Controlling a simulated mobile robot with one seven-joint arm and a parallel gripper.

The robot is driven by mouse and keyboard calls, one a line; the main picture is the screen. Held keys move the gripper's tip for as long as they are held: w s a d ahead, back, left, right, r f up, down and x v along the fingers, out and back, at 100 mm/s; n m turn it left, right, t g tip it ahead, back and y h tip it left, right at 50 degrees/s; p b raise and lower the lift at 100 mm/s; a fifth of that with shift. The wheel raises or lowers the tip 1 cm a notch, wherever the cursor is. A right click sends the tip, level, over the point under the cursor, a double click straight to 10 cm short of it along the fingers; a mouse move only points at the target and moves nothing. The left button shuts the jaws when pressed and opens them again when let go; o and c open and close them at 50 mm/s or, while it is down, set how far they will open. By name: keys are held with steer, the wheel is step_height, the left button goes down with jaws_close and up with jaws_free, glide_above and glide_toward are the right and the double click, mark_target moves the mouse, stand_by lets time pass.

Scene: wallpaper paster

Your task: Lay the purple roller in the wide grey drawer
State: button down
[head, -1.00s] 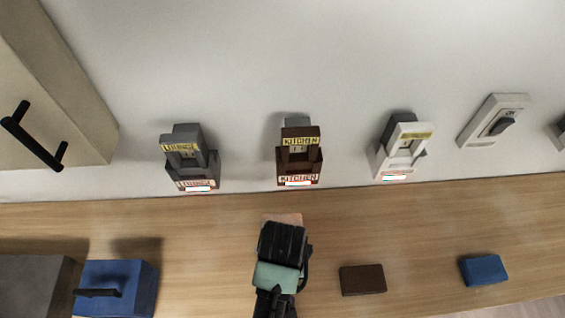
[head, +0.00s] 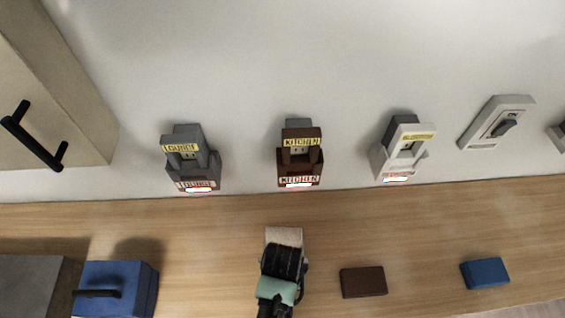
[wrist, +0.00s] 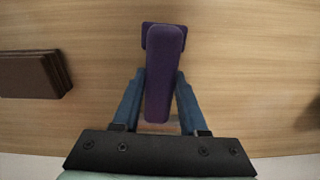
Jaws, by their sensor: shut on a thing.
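The purple roller (wrist: 165,75) is between the two blue-grey fingers of my gripper (wrist: 160,82) in the wrist view. The gripper is shut on it, and the roller's wider dark end points away from the gripper. I cannot tell how far the roller is above the wooden surface. In the head view my gripper (head: 283,262) is low in the middle, over the wood, and hides the roller. A grey box (head: 28,285) stands at the lower left, cut off by the frame. No handle or opening shows on it, so I cannot tell whether it is the wide grey drawer.
A blue box (head: 125,280) with a black handle stands beside the grey one. A pale block (head: 284,236) lies just behind my gripper. A brown block (head: 363,281) and a blue block (head: 485,272) lie to the right. Labelled holders (head: 300,160) line the wall. A beige cabinet (head: 60,80) hangs upper left.

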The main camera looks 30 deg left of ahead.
steer(key=shift+f+p, duration=0.5)
steer(key=shift+f, duration=0.3)
steer(key=shift+f, duration=0.1)
steer(key=shift+f, duration=0.25)
steer(key=shift+c, duration=2.2)
jaws_free()
steer(key=shift+b, duration=0.5)
step_height(320, 180, up, 13)
steer(key=w, duration=0.1)
